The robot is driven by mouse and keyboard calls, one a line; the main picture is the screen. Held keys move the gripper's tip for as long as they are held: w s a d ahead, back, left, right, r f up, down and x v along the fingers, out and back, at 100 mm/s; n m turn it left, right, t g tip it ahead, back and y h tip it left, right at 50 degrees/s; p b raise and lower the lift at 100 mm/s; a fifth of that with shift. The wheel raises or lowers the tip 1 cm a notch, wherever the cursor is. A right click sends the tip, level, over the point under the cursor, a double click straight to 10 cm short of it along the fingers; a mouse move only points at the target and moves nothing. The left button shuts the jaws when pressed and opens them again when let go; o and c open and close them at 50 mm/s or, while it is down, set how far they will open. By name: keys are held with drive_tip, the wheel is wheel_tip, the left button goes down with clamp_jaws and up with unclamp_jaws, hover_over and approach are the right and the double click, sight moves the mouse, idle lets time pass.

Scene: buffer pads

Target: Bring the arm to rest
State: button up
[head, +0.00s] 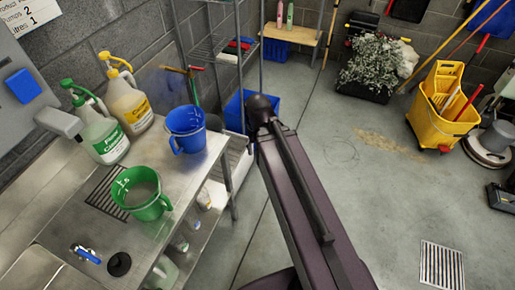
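My arm (306,200) shows in the head view, rising from the bottom edge to a dark rounded joint (262,108) near the middle. It stands over the open floor, to the right of the steel counter. My gripper is not in view, so its fingers and anything in them cannot be seen.
The steel counter (75,190) on the left bears a green jug (143,205), a blue jug (186,135) and two pump bottles. A wire shelf (215,45) stands behind. A yellow mop bucket (440,120) and a planter (368,85) stand at right. The middle floor is clear.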

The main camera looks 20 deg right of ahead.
drive_tip(key=shift+f+b, duration=0.7)
